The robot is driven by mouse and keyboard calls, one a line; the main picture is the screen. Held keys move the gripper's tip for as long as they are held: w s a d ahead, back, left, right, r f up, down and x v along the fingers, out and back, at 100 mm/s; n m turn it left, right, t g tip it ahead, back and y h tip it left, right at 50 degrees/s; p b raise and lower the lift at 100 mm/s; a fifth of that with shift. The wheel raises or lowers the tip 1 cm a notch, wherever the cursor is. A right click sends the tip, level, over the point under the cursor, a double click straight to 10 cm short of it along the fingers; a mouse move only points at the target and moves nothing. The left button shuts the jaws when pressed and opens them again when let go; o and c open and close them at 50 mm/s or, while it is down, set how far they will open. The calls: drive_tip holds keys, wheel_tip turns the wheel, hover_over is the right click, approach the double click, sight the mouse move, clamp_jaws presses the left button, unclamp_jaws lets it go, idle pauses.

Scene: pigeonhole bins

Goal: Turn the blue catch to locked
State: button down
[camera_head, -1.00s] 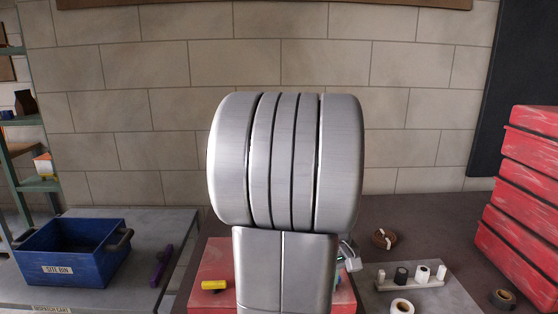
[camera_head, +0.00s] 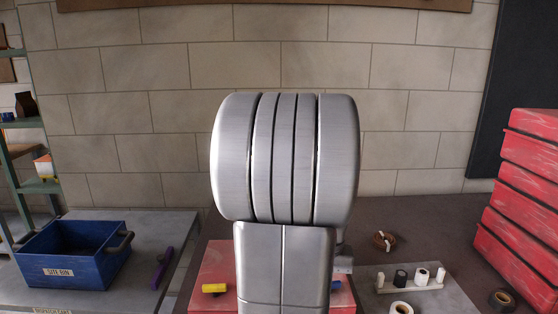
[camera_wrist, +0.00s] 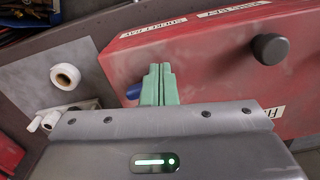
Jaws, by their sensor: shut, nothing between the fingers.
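The blue catch (camera_wrist: 133,91) shows as a small blue piece at the edge of the red box (camera_wrist: 205,65) in the wrist view, mostly hidden behind my fingers. Whether it is turned to locked cannot be told. My gripper (camera_wrist: 158,72) has its two green fingers closed together, with nothing between them. Its tips are over the red box's edge, just right of the blue piece; contact cannot be told. In the head view my arm covers the middle of the red box (camera_head: 216,262), and a bit of blue shows at its right.
A dark round knob (camera_wrist: 270,48) stands out from the red box. A yellow piece (camera_head: 214,288) is on its left in the head view. Tape rolls and a small rack (camera_head: 410,286) lie to the right. A blue bin (camera_head: 72,252) is at left, stacked red cases (camera_head: 530,200) at right.

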drive_tip(key=shift+d, duration=0.1)
drive_tip(key=shift+s+d+r, duration=0.1)
drive_tip(key=shift+s+d, duration=0.1)
drive_tip(key=shift+s, duration=0.05)
wheel_tip(320, 180, up, 6)
drive_tip(key=p, duration=0.5)
wheel_tip(320, 180, up, 14)
drive_tip(key=shift+b, duration=0.35)
idle(0.3)
drive_tip(key=shift+f, duration=0.25)
wheel_tip(320, 180, down, 16)
drive_tip(key=shift+r+b, duration=0.1)
drive_tip(key=shift+b, duration=0.4)
drive_tip(key=shift+f+b, duration=1.05)
drive_tip(key=shift+f, duration=0.25)
